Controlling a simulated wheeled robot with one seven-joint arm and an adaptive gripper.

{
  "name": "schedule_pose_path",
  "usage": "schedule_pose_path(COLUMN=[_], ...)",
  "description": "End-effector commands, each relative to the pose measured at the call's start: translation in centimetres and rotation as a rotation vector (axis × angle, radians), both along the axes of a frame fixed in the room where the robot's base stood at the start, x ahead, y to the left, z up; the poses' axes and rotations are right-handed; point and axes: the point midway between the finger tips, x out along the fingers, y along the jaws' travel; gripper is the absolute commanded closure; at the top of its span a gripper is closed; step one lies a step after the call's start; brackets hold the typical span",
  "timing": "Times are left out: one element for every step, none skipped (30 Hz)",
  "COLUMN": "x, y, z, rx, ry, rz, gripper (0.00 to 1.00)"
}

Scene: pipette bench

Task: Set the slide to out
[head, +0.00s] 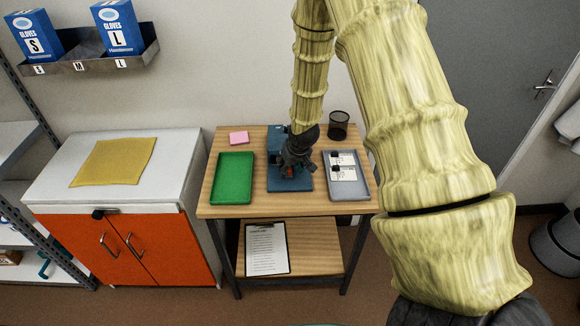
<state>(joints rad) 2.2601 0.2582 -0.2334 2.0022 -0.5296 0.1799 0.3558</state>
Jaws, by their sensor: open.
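A blue device (277,141) stands on a blue base (290,184) in the middle of the small wooden table. My gripper (298,164) is open, low over this base and in front of the device. It hides much of the device, and I cannot tell whether they touch. I cannot make out the slide or its position; it may be hidden behind my gripper. A grey tray (350,193) to the right holds white labelled cards (347,172) and small dark items. A green tray (233,179) lies to the left and looks empty.
A pink note pad (239,137) and a black mesh cup (339,125) stand at the table's back. A clipboard (266,248) lies on the lower shelf. An orange-doored cabinet (130,250) with a yellow cloth (114,161) stands left. The wooden table's (258,204) front strip is clear.

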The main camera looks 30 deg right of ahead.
Motion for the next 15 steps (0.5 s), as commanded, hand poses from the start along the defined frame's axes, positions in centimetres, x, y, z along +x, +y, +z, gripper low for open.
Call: schedule_pose_path(x=[0.05,0.08,0.13,0.16,0.18,0.21,0.22,0.23,0.23,0.23,0.22,0.22,0.22,0.22,0.22], y=[-0.01,0.00,-0.01,-0.02,-0.02,-0.02,-0.02,-0.03,-0.02,-0.03,-0.03,-0.03,-0.03,-0.03,-0.02], z=[-0.22,-0.32,-0.41,-0.46,-0.50,-0.53,-0.55,-0.55,-0.55,-0.55,-0.55,-0.55,-0.55,-0.55,-0.55], rx=[0.000,0.000,0.000,0.000,0.000,0.000,0.000,0.000,0.000,0.000,0.000,0.000,0.000,0.000,0.000], ry=[0.001,0.001,0.001,0.001,0.000,0.000,0.000,0.000,0.000,0.000,0.000,0.000,0.000,0.000,0.000], rz=[0.000,0.001,0.001,0.001,0.001,0.000,0.000,0.000,0.000,0.000,0.000,0.000,0.000,0.000,0.000], gripper=[0.56,0.56,0.56,0.56,0.56,0.56,0.56,0.56,0.56,0.56,0.56,0.56,0.56,0.62,0.69])
